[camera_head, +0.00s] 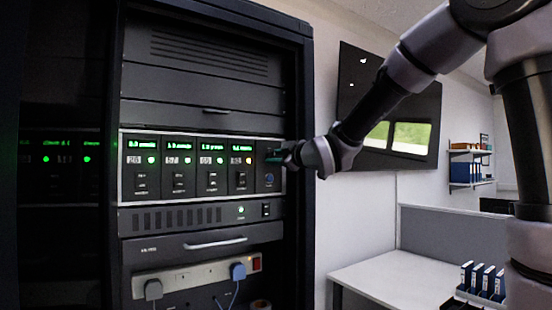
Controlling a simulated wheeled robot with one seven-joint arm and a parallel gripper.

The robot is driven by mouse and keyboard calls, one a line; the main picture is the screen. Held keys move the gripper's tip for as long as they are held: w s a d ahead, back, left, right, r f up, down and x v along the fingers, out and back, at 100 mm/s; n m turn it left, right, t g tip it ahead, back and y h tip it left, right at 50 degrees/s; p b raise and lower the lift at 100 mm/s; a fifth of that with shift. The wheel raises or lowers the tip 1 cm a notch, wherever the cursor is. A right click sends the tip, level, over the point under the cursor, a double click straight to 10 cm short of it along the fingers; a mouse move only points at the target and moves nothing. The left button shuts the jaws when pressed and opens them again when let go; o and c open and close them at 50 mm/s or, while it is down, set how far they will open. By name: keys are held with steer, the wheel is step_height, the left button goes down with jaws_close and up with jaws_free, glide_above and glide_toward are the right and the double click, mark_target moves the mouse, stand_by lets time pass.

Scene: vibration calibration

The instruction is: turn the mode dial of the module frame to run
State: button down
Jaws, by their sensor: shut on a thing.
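The module frame (200,135) is a silver-edged row of dark modules in the black rack. Its modules carry green displays and round lights. Most lights are green, and the one on the rightmost display module (240,181) is orange. My gripper (277,156) comes in from the right and is at the upper part of the frame's right-end panel (264,186). It is shut on the mode dial there, which the fingers hide. The dial's setting and its markings cannot be read. A small blue round part shows lower on the same panel.
Below the frame are a vented strip with a lit green light (241,210), a drawer handle (215,243) and a power strip (180,281) with plugs. A white desk (385,275) with blue-fronted units stands at right. A wall screen (400,130) hangs behind my arm.

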steer(key=shift+n, duration=1.2)
steer(key=c, duration=0.6)
jaws_free()
steer(key=shift+o, duration=0.2)
steer(key=v, duration=1.1)
steer(key=shift+w, duration=0.1)
